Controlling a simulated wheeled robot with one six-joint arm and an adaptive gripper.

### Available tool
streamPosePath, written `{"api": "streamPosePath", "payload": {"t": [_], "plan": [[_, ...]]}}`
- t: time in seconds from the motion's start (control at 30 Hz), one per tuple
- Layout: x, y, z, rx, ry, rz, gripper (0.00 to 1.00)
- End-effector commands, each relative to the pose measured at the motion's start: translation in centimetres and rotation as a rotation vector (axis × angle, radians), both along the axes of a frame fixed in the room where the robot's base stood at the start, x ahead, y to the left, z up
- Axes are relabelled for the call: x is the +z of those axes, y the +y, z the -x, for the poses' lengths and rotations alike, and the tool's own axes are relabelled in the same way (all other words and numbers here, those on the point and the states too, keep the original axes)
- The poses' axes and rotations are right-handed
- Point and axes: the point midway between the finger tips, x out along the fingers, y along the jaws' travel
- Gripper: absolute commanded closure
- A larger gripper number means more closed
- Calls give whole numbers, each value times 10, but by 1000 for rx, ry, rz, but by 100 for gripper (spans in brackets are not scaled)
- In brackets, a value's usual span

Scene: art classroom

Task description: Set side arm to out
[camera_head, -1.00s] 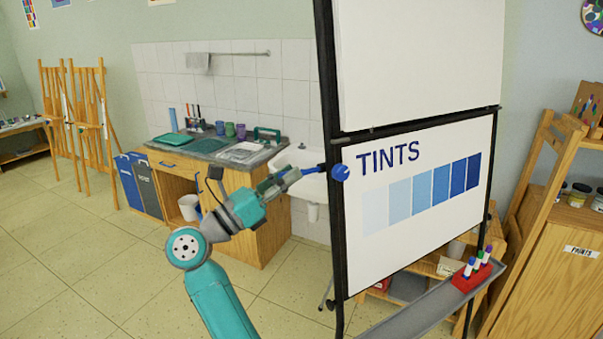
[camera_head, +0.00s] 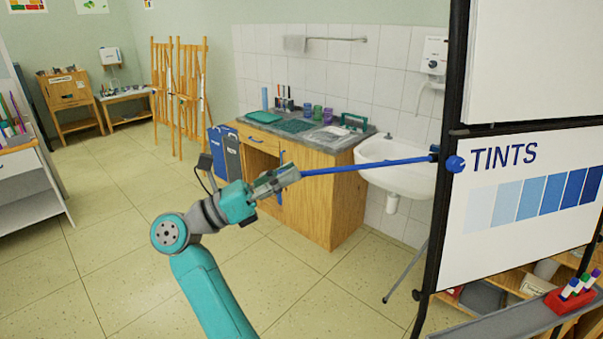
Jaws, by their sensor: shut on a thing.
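The side arm (camera_head: 365,163) is a thin blue rod on the left edge of the black-framed flip chart stand (camera_head: 440,220). It reaches out to the left from a blue round knob (camera_head: 456,164) and a dark mount on the frame. It lies nearly level, roughly sideways from the board. My gripper (camera_head: 286,177) is shut on the rod's left end. The fingers cover that end, so its tip is hidden.
A white sink (camera_head: 397,178) and a wooden cabinet (camera_head: 325,195) with a grey worktop stand behind the rod. A marker tray (camera_head: 520,322) with a red marker holder (camera_head: 572,298) juts out below the board. The tiled floor (camera_head: 110,260) at the left is clear.

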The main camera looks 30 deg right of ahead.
Motion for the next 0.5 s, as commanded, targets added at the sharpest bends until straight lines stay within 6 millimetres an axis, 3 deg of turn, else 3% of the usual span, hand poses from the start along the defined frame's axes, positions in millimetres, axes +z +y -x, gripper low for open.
{"api": "streamPosePath", "payload": {"t": [0.37, 0.4, 0.5], "plan": [[0, 6, -2, 6, 2, 3, 100], [0, 6, -2, 6, 2, 3, 74], [0, 6, -2, 6, 2, 3, 50]]}}
